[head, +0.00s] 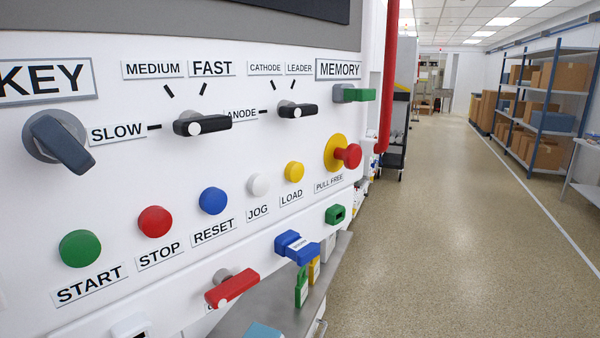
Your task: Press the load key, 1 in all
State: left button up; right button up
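The load key is a yellow round button (294,171) on the white panel in the head view, above a plate reading LOAD (291,198). It is to the right of the white JOG button (259,185) and to the left of the red and yellow PULL FREE knob (343,154). Nothing covers it. Neither of my grippers shows in the head view.
Green START (80,248), red STOP (155,221) and blue RESET (213,201) buttons continue the row leftward. Black selector knobs (203,123) stick out above. A red handle (232,287) and a blue block (298,247) jut out below. The floor (440,230) to the right is clear.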

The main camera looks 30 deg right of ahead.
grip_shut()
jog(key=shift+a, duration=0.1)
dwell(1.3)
